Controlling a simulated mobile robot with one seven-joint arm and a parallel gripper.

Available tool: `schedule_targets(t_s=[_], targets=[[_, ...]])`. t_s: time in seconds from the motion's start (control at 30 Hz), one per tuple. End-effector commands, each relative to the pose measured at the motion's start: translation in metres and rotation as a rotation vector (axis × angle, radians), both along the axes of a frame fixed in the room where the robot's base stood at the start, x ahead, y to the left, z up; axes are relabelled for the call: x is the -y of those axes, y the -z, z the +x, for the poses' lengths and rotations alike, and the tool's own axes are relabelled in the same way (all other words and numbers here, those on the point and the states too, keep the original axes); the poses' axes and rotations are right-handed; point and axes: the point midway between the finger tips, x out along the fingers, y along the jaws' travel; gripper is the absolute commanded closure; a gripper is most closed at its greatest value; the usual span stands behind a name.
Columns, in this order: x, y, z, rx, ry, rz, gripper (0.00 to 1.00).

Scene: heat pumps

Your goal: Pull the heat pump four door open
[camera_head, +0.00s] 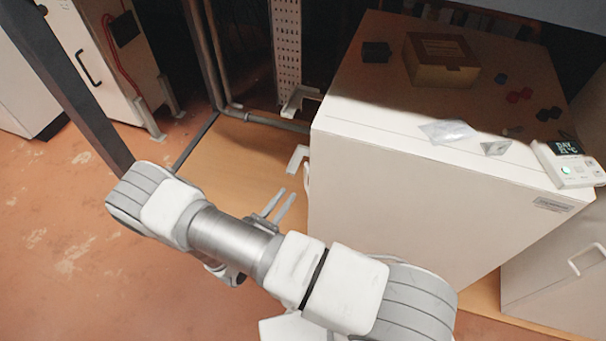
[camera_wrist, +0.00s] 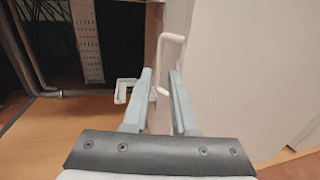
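A white cabinet (camera_head: 420,200) stands right of centre in the head view; its pale front panel also fills the right of the wrist view (camera_wrist: 250,70). I cannot read which heat pump number it bears. A white bar handle (camera_wrist: 171,39) sticks out from its left part, and a sliver of it shows in the head view (camera_head: 307,178). My gripper (camera_wrist: 161,73) is open, its two grey fingers pointing at the handle. The handle's lower end appears between the fingers; contact is not clear. In the head view my gripper (camera_head: 287,194) is just left of the cabinet.
On the cabinet top are a cardboard box (camera_head: 440,62), a small black box (camera_head: 376,51), small knobs, a plastic bag (camera_head: 447,131) and a display unit (camera_head: 570,163). White brackets (camera_head: 298,158) and pipes stand left of the cabinet. Open orange floor (camera_head: 60,230) lies at left.

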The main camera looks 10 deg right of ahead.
Motion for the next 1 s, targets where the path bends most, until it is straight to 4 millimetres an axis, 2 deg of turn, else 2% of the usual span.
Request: schedule_targets(t_s=[0.2,0.43,0.6,0.9,1.0], targets=[[0.036,0.002,0.034,0.001,0.005,-0.001,0.74],[0.062,0.001,0.061,0.001,0.003,0.001,0.74],[0.070,0.001,0.070,0.000,0.001,0.001,0.74],[0.072,0.000,0.071,-0.001,0.001,0.001,0.74],[0.072,0.000,0.071,-0.001,0.001,0.001,0.90]])
